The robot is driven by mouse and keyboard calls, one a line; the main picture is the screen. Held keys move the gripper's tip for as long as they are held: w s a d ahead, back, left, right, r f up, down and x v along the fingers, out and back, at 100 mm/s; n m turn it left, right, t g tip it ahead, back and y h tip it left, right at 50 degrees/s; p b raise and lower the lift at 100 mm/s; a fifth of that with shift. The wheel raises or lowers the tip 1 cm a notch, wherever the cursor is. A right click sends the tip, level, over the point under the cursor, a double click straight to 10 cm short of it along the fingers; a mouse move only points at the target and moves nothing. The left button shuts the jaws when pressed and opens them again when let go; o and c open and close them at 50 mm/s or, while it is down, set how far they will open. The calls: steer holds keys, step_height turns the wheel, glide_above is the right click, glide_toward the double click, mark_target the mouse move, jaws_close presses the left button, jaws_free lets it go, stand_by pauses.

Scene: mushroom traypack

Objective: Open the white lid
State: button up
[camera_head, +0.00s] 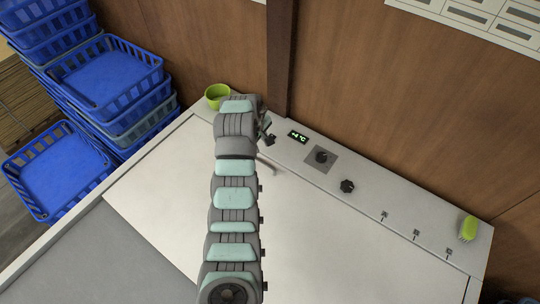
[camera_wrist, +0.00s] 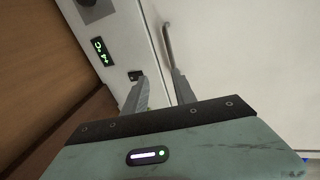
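The white lid (camera_head: 330,230) lies flat on top of the white machine in the head view. It also fills the right of the wrist view (camera_wrist: 250,60). A thin grey handle (camera_wrist: 168,45) stands near the lid's edge in the wrist view, and part of it shows in the head view (camera_head: 267,163). My gripper (camera_wrist: 158,88) is open, with its two fingers apart at the lid's edge. The handle's lower end meets or passes behind the right finger; I cannot tell whether they touch. In the head view my arm hides part of the lid and most of the gripper.
The control strip (camera_head: 375,195) behind the lid carries a green display (camera_head: 298,137), black knobs (camera_head: 347,186) and a green brush (camera_head: 468,228). A green bowl (camera_head: 217,93) sits at the back left corner. Stacked blue crates (camera_head: 110,75) stand left; a wooden wall (camera_head: 400,90) rises behind.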

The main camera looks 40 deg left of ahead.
mark_target(262, 161)
steer(key=shift+n+g+h, duration=0.3)
steer(key=shift+g+h, duration=0.1)
steer(key=shift+g, duration=0.1)
steer(key=f, duration=0.9)
steer(key=shift+w+f, duration=0.2)
steer(key=shift+f, duration=0.2)
steer(key=shift+c, duration=0.2)
jaws_close()
stand_by(0.9)
